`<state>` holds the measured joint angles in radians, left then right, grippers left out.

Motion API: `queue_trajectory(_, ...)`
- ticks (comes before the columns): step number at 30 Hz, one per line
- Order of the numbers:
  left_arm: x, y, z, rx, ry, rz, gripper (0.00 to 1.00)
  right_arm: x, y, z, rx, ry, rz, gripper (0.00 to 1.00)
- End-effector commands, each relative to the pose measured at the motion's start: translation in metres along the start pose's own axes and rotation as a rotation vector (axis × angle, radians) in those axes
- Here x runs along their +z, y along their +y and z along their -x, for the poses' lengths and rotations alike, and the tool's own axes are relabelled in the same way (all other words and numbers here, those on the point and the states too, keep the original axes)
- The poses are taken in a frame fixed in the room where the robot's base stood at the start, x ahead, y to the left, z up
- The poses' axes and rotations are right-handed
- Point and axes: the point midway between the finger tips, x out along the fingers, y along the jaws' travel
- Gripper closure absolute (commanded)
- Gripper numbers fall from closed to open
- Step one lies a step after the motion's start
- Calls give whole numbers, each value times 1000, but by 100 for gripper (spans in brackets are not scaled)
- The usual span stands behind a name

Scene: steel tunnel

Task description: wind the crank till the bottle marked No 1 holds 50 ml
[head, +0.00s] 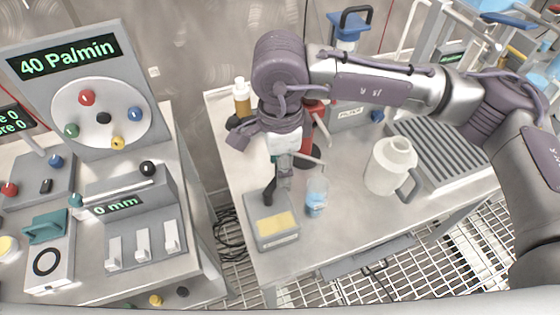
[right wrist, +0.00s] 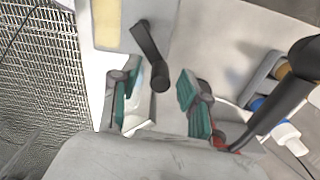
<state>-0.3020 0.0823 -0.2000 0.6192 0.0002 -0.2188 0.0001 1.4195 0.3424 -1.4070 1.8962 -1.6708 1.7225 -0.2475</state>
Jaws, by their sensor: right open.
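A grey box with a yellow label (head: 273,224) stands at the left of the table and carries a black crank (head: 268,192). The crank also shows in the right wrist view (right wrist: 150,45), its knob just beyond the gap between my fingertips. My right gripper (head: 284,168) is above the box, open with teal pads (right wrist: 160,98), and no grip on the crank is visible. A clear vessel with blue liquid (head: 316,197) stands right of the box. I cannot read a No 1 mark or its level. My left gripper is not in view.
A white jug (head: 388,165) and a ribbed grey tray (head: 440,152) stand to the right. A red bottle (head: 314,118) and an amber bottle with a white cap (head: 242,98) stand behind my gripper. A control console (head: 80,70) is at the left across a gap.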

Motion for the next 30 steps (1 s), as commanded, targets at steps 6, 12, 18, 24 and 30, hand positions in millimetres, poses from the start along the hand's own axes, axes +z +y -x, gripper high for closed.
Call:
queue_trajectory(6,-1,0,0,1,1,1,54,0,-1,27,-5,-1,1,54)
queue_trajectory(12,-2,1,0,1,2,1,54,0,-1,71,-6,-1,1,54)
queue_trajectory(18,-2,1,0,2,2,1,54,0,-1,105,-3,0,0,54)
queue_trajectory(24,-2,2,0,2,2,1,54,0,0,119,-1,0,0,54)
queue_trajectory(30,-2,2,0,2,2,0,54,0,0,120,0,0,0,54)
